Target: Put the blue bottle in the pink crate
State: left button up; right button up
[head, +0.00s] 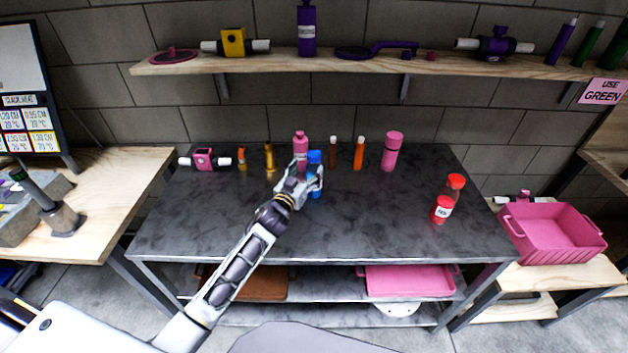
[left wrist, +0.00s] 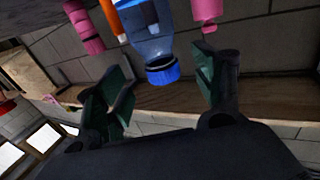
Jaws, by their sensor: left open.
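The blue bottle (head: 315,160) stands on the dark table toward the back, partly hidden by my gripper. In the left wrist view the blue bottle (left wrist: 150,40) shows upside down, with its blue cap between the spread fingers and apart from them. My left gripper (head: 304,178) is open at the bottle; it also shows in the left wrist view (left wrist: 160,88). The pink crate (head: 550,236) is empty and stands on a low wooden bench at the right. My right gripper is not in view.
A pink bottle (head: 300,145) stands just left of the blue one. An orange tube (head: 359,154) and a pink tumbler (head: 392,152) stand to its right. The front of the dark table (head: 370,225) is clear.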

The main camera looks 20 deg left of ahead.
aim_at(311, 162)
pick_arm(q)
jog(key=shift+w+d, duration=0.1)
jog(key=shift+w, duration=0.7)
jog(key=shift+w+r, duration=0.1)
jog(key=shift+w, duration=0.2)
jog(key=shift+w+d+r+b, duration=0.1)
jog(key=shift+w+b, duration=0.15)
jog(key=shift+w, duration=0.15)
jog(key=shift+w+d+r+b, duration=0.1)
jog(key=shift+w+b, duration=0.1)
jog(key=shift+w, duration=0.2)
jog(key=shift+w+r, duration=0.1)
jog(key=shift+w, duration=0.75)
jog(key=shift+w+b, duration=0.25)
jog(key=shift+b, duration=0.1)
jog(key=shift+w+d, duration=0.1)
jog(key=shift+w, duration=0.2)
jog(key=c, duration=1.5)
grip_shut()
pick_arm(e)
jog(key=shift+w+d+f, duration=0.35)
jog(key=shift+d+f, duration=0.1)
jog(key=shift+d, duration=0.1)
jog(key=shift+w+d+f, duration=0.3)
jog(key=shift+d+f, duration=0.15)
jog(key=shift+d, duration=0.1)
